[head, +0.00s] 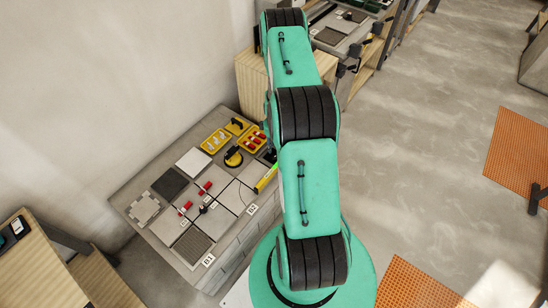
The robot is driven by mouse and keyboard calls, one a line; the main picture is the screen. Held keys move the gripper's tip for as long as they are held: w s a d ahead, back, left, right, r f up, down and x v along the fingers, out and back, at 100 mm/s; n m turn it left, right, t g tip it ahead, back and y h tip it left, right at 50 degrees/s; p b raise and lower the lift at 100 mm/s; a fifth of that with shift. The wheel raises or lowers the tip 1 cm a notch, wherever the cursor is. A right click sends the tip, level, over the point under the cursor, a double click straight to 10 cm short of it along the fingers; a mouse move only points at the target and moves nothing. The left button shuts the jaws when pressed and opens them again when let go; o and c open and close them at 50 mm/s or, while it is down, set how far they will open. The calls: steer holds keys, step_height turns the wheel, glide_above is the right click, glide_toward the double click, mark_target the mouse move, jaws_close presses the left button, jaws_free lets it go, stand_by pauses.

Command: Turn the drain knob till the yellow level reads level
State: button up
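A yellow level (266,178) lies on the tiles at the right side of the tiled bench (121,200), tilted in the picture and close to my arm. Its bubble is too small to read, and a bright green patch shows at its upper end. A small black knob-like piece (203,208) stands among the tiles near the middle; I cannot tell whether it is the drain knob. My green arm crosses the right part of the bench. My gripper does not show; my arm seems to hide it.
Red clips (206,187) sit at tile joints. Yellow trays (215,140) and a round yellow-black tool (233,157) lie at the back. Dark tiles (192,245) and labels B1 (208,260) and B2 (252,209) show. A wooden stand (45,270) is at left; the floor at right has orange mats (518,155).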

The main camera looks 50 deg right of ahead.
step_height(320, 180, down, 9)
steer(key=shift+f+b, duration=0.15)
steer(key=shift+b, duration=0.75)
jaws_close()
